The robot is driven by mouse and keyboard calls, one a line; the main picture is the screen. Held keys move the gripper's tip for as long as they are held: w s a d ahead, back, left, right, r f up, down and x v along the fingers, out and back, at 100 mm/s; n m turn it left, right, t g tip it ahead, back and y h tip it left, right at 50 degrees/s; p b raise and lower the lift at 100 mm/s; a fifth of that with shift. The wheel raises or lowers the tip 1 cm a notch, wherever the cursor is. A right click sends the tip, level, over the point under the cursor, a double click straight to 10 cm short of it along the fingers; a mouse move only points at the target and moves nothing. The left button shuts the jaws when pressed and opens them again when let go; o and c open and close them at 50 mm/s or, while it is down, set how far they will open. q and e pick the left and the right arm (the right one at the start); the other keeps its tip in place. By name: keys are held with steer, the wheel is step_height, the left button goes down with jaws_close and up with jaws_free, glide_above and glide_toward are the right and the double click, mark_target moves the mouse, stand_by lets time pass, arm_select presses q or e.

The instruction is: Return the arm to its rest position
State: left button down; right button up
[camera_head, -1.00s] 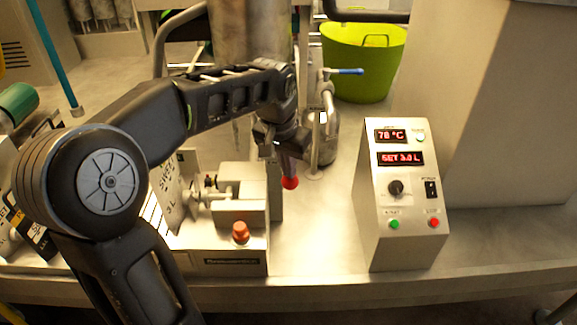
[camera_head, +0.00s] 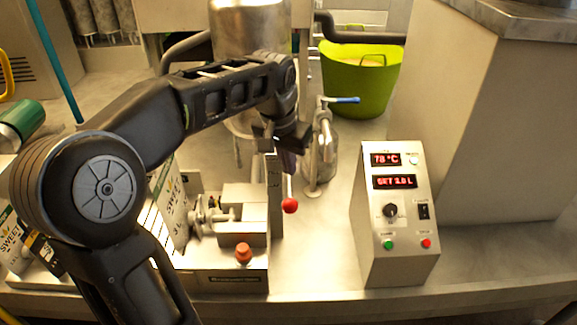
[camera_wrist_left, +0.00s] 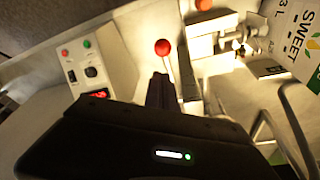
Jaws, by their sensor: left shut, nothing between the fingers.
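My left arm comes in from the left and reaches over the filling machine. My left gripper (camera_head: 288,160) is shut and empty, pointing down beside the lever with the red ball knob (camera_head: 290,205). In the left wrist view the shut fingers (camera_wrist_left: 161,92) point toward the same red knob (camera_wrist_left: 162,47), which lies just beyond the tips. I cannot tell whether they touch the lever's rod. My right gripper is not in view.
A control box (camera_head: 395,225) with red displays stands right of the lever. A tap with a blue handle (camera_head: 343,100) and a green tub (camera_head: 362,75) stand behind. A carton marked SWEET (camera_head: 170,208) stands left. Bare bench lies in front of the control box.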

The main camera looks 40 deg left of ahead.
arm_select(q)
steer(key=shift+r, duration=0.3)
stand_by(0.4)
steer(key=w+d+f+t+h, duration=0.1)
steer(key=w+d+f+t, duration=0.35)
steer(key=w+f, duration=0.3)
steer(key=s+d+f+n+g+h+b, duration=0.1)
steer(key=d+f, duration=0.4)
steer(key=f, duration=0.4)
steer(key=d+f+h+b, duration=0.1)
steer(key=d+f, duration=0.5)
steer(key=f, duration=0.3)
steer(key=s+d+f+g, duration=0.2)
steer(key=s+d+f, duration=0.2)
steer(key=s+f, duration=0.3)
steer(key=s+d+f+g+h+b, duration=0.1)
steer(key=s+d+f, duration=0.4)
steer(key=s, duration=0.6)
steer(key=s+d+f+g+b, duration=0.1)
steer(key=s+d+f+g, duration=0.2)
steer(key=s+f, duration=0.6)
steer(key=shift+d+f+m, duration=0.3)
steer(key=shift+d+f, duration=0.1)
steer(key=shift+d, duration=0.3)
